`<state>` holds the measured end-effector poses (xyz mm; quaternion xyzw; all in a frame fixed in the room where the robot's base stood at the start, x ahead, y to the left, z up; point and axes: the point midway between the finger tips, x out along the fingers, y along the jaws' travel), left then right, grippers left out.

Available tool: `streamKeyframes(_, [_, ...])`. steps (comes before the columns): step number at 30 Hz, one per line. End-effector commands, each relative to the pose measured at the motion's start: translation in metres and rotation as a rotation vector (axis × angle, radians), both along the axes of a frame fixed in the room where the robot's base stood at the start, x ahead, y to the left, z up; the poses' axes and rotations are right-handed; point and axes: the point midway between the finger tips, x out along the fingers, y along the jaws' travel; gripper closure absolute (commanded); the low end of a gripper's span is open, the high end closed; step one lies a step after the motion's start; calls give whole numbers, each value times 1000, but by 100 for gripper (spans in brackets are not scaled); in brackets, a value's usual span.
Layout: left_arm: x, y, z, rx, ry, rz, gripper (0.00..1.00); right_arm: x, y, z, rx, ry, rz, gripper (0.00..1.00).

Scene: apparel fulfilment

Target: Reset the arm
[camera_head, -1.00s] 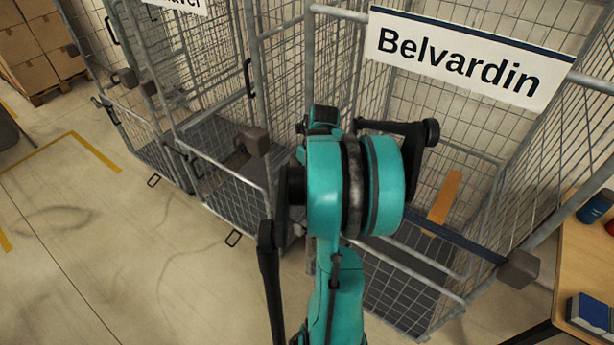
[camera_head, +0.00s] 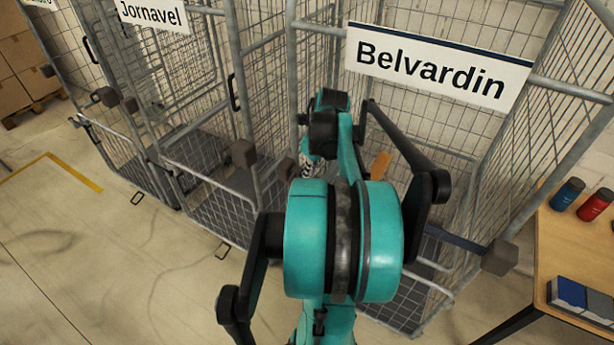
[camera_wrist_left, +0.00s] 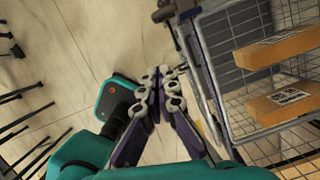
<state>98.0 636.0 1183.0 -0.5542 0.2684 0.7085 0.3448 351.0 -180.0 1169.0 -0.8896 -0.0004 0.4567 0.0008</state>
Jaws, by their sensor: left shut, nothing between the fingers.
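My left arm is teal and black and fills the middle of the head view, reaching toward the cages. My left gripper (camera_wrist_left: 160,84) shows in the left wrist view, with purple fingers and pale knuckles drawn together and nothing between them. In the head view a small part of the gripper (camera_head: 309,166) shows beside the forearm, mostly hidden. A wire cage cart (camera_wrist_left: 229,112) stands to the right of the gripper in the wrist view, apart from the fingers. My right gripper is in neither view.
The Belvardin sign (camera_head: 435,66) hangs on a wire cage right behind my arm, with a brown box (camera_head: 380,165) inside. The Jornavel sign (camera_head: 153,14) marks another cage. A wooden table (camera_head: 560,240) with bottles stands right. Floor at left is open.

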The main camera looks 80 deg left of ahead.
Motion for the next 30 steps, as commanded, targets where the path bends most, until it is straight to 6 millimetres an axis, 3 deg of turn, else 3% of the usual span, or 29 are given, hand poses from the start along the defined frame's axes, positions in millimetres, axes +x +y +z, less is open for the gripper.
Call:
streamKeyframes(20, [3,-1,1,3,-3,1,100,0,0,-1,0,0,0,100])
streamKeyframes(23, [24,-11,-3,25,-27,18,100,0,0,-7,0,0,0,100])
streamKeyframes(26, [70,-37,-12,70,-93,66,100,0,0,-20,0,0,0,100])
streamKeyframes(30, [150,-104,-31,124,-253,179,100,0,0,-43,0,0,0,100])
